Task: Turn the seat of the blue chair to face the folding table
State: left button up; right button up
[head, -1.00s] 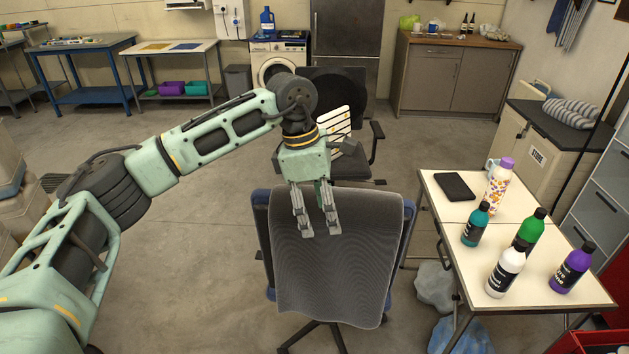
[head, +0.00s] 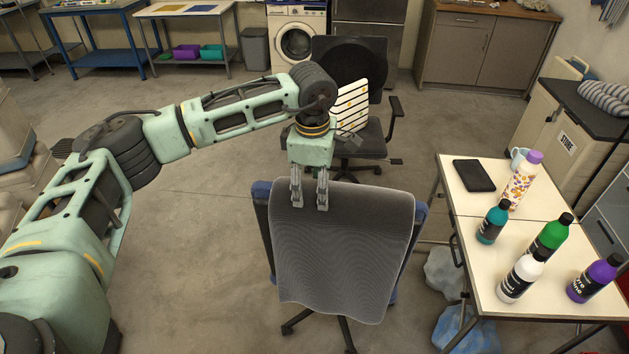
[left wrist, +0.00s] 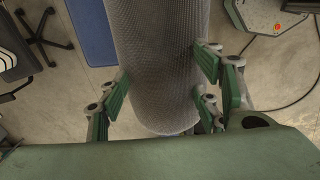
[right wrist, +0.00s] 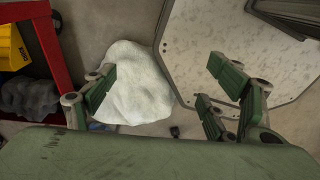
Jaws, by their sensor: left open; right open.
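The blue chair stands in the head view with its grey-draped backrest (head: 345,255) toward me. Blue shows at the backrest's edges, and its blue seat (left wrist: 92,30) shows in the left wrist view. My left gripper (head: 310,204) is open at the backrest's upper edge, left of its middle. In the left wrist view my left fingers (left wrist: 160,92) are on both sides of the grey cover; whether they touch it, I cannot tell. The folding table (head: 465,205) stands to the chair's right. My right gripper (right wrist: 165,90) is open and empty, seen only in the right wrist view.
The folding table carries several bottles, including a white one (head: 520,277), and a black tablet (head: 474,175). Pale and blue bags (head: 442,272) lie beneath it. A dark office chair (head: 365,135) holding a striped board stands behind the blue chair.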

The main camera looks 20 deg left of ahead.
pick_arm(q)
jog(key=shift+f, duration=0.3)
jog(key=c, duration=1.5)
grip_shut()
pick_arm(e)
jog(key=shift+w+d+r, duration=0.15)
jog(key=shift+w+d, duration=0.05)
jog(key=shift+w, duration=0.9)
